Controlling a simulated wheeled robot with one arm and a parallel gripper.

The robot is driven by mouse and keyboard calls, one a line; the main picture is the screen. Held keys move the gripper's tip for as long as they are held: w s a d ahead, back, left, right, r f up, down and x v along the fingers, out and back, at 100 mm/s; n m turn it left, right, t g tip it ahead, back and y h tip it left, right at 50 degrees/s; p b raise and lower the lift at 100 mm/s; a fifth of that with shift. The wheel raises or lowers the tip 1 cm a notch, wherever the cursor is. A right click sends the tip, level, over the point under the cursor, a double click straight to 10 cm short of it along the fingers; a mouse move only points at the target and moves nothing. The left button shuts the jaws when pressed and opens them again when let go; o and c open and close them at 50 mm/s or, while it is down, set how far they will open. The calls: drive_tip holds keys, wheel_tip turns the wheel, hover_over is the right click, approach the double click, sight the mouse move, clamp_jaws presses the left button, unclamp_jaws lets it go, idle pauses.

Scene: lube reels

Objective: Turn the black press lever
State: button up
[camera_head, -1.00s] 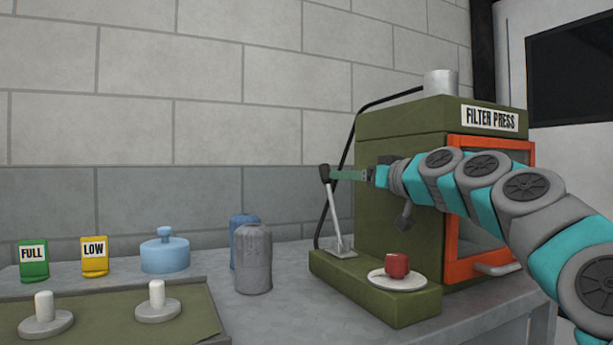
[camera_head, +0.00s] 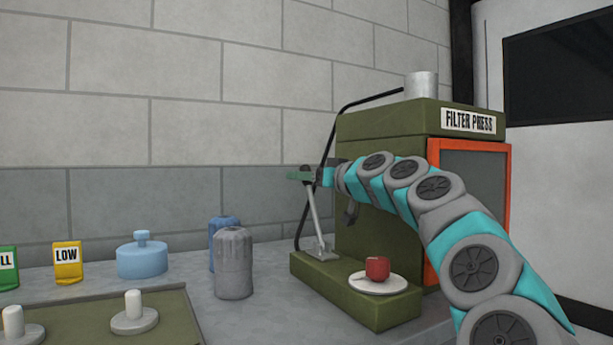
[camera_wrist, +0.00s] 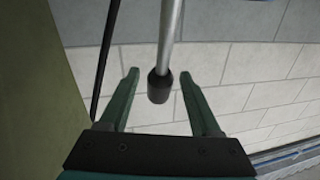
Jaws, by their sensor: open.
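The press lever is a thin metal rod (camera_head: 313,215) rising from the left part of the green press base, leaning slightly left. Its black knob (camera_wrist: 160,86) shows in the wrist view between the two green fingers, with visible room on both sides. My gripper (camera_wrist: 160,83) is open around the knob. In the head view my gripper (camera_head: 300,174) is at the rod's top and largely covers the knob. I cannot tell whether a finger touches the rod.
The green filter press (camera_head: 385,125) with an orange-framed door (camera_head: 508,190) stands behind my arm. A red cup (camera_head: 377,268) sits on a white plate (camera_head: 365,285) below. Grey (camera_head: 233,265) and blue (camera_head: 216,225) canisters stand left. A black hose (camera_head: 326,150) runs behind the lever.

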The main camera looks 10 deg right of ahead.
clamp_jaws()
idle(0.5)
idle(0.9)
